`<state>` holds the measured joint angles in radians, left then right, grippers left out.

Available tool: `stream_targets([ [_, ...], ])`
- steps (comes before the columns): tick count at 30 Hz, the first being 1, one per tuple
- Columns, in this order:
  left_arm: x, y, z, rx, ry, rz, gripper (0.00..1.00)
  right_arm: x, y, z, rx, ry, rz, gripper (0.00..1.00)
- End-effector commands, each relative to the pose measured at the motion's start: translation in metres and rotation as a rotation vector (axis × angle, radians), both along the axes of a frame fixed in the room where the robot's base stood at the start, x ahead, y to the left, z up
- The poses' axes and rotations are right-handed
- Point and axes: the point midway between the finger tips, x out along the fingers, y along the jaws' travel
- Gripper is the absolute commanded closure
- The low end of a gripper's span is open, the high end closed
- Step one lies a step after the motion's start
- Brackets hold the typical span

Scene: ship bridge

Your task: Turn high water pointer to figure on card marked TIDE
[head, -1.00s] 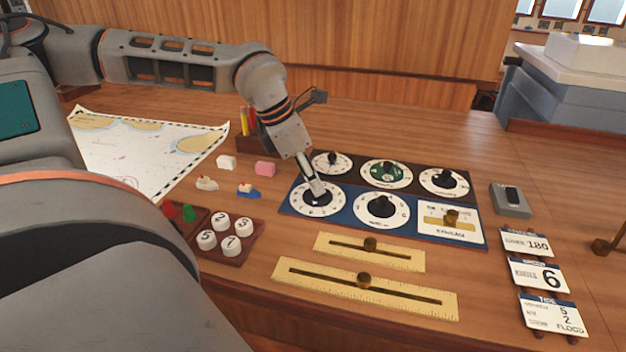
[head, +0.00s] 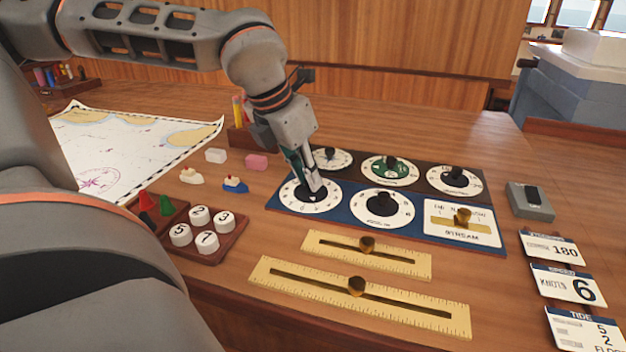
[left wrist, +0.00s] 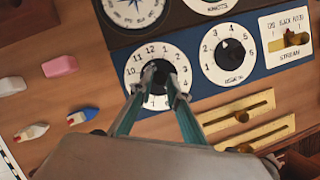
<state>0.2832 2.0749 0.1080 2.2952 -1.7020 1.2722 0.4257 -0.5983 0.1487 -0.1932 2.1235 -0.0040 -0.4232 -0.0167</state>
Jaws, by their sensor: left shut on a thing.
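The lower-left dial (head: 297,202) on the blue panel has a white face with numbers round a black knob. In the left wrist view the dial (left wrist: 139,64) shows 10, 11, 12 and 1 along its upper side. My left gripper (head: 316,187) comes down on this dial, its fingers closed on the black knob (left wrist: 155,70). The fingers hide much of the knob, the lower numbers and any name label, so I cannot read where the pointer stands. The TIDE card (head: 586,330), cut by the lower right edge, reads 5, 2 and FLOOD. My right gripper is not in view.
To the right are a second numbered dial (head: 382,208) and the STREAM slider (head: 462,217). Three dials stand behind on a dark panel. Two brass rulers (head: 360,298) lie in front. Toy boats, blocks and a tray of numbered discs (head: 205,232) lie left.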

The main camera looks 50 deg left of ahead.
Motion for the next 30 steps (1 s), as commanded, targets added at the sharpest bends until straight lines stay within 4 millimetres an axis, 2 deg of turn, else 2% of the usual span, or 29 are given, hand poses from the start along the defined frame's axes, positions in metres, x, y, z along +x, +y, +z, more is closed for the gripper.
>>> stream_targets([
  [5,0.0002,-0.0003,-0.0016,0.0,0.002,0.036,1.0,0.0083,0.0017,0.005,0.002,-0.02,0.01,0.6],
  [17,-0.0001,-0.0006,0.0008,-0.001,-0.001,0.044,1.0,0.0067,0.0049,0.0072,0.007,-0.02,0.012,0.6],
  [18,-0.0001,-0.0006,0.0008,-0.001,-0.001,0.044,0.79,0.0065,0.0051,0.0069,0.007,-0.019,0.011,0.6],
  [20,-0.0001,-0.0006,0.0008,-0.001,-0.001,0.044,0.67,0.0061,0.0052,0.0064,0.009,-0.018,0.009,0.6],
  [30,-0.0004,-0.0006,0.0014,-0.001,-0.001,0.043,0.67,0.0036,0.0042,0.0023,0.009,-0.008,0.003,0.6],
])
